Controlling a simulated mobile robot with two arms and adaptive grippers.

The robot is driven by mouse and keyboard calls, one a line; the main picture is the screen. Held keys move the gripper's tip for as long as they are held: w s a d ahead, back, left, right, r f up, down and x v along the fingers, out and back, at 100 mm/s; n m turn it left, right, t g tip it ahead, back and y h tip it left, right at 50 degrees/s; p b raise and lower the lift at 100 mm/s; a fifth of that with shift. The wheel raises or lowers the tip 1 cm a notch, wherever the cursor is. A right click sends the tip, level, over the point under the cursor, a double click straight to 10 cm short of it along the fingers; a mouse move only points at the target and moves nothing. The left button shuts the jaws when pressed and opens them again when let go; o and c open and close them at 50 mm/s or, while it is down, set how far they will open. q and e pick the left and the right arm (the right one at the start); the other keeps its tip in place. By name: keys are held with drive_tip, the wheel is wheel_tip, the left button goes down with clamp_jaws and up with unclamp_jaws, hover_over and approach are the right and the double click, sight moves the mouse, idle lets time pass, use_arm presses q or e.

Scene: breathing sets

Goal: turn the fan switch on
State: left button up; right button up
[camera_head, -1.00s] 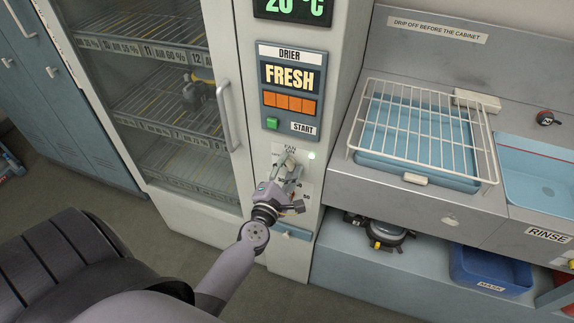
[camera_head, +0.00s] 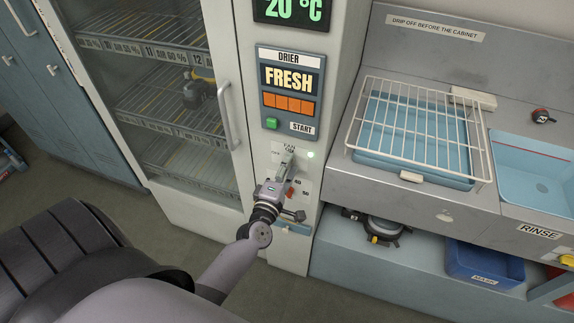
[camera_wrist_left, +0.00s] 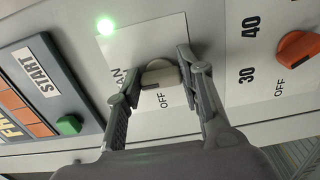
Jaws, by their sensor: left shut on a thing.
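The fan switch (camera_wrist_left: 160,75) is a grey-beige knob on a white plate (camera_wrist_left: 174,35) with "FAN" and "OFF" lettering, on the drier column. In the wrist view my left gripper (camera_wrist_left: 158,86) has one finger on each side of the knob and is shut on it. A green light (camera_wrist_left: 106,26) glows at the plate's corner and also shows in the head view (camera_head: 310,154). In the head view the left gripper (camera_head: 284,166) covers most of the switch, so its exact setting is hard to read. My right gripper is not in view.
An orange dial (camera_wrist_left: 298,54) with numbers sits beside the plate. Above are the green START button (camera_head: 271,123) and the FRESH display (camera_head: 289,79). A glass-door cabinet (camera_head: 165,85) stands left; a wire rack (camera_head: 420,128) and blue sink (camera_head: 535,170) are right.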

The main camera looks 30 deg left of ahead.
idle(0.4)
use_arm(q)
drive_tip(key=o, duration=1.2)
drive_tip(key=shift+c, duration=0.2)
drive_tip(key=v, duration=1.2)
drive_tip(key=shift+d, duration=0.1)
